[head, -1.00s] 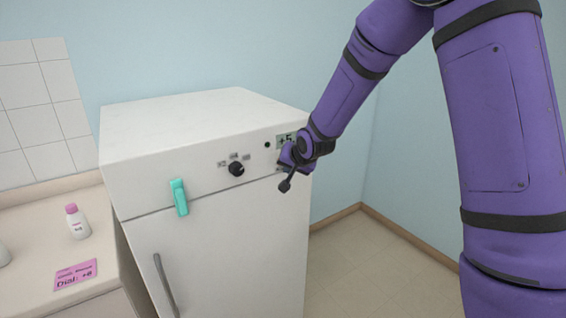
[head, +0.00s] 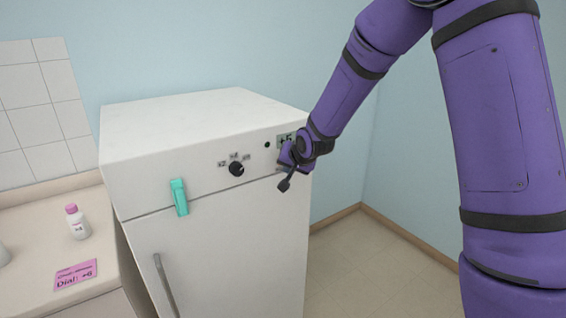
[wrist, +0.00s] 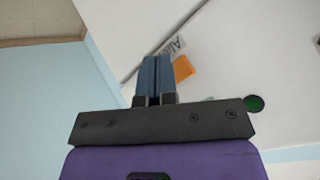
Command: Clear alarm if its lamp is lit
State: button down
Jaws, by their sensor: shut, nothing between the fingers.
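The alarm panel is on the upper right front of a white fridge-like cabinet (head: 215,235). A small round dark green lamp (head: 267,144) sits left of the display; it looks unlit, and also shows dark green in the wrist view (wrist: 254,103). In the wrist view an orange tab or button (wrist: 183,68) sits beside a partly hidden label starting "Al" (wrist: 175,46). My gripper (head: 285,186) is in front of the panel's right end. Its blue fingers (wrist: 155,62) are shut and empty, overlapping the label's edge; contact cannot be told.
A display (head: 285,140) reading about +5 is partly behind my gripper. A pink note (head: 76,274) and white bottle (head: 77,222) are on the counter (head: 35,240).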

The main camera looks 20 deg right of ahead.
jog(key=shift+w+a, duration=0.1)
jog(key=shift+w, duration=0.15)
jog(key=shift+w+a, duration=0.1)
jog(key=shift+w, duration=0.2)
dwell(0.7)
jog(key=shift+s, duration=0.1)
jog(key=shift+s+d, duration=0.25)
jog(key=shift+s, duration=0.35)
jog(key=shift+s, duration=0.1)
jog(key=shift+s+d, duration=0.25)
jog(key=shift+s, duration=0.5)
jog(key=shift+s+d, duration=0.3)
jog(key=shift+s, duration=0.5)
jog(key=shift+s+d, duration=0.25)
jog(key=shift+s, duration=0.5)
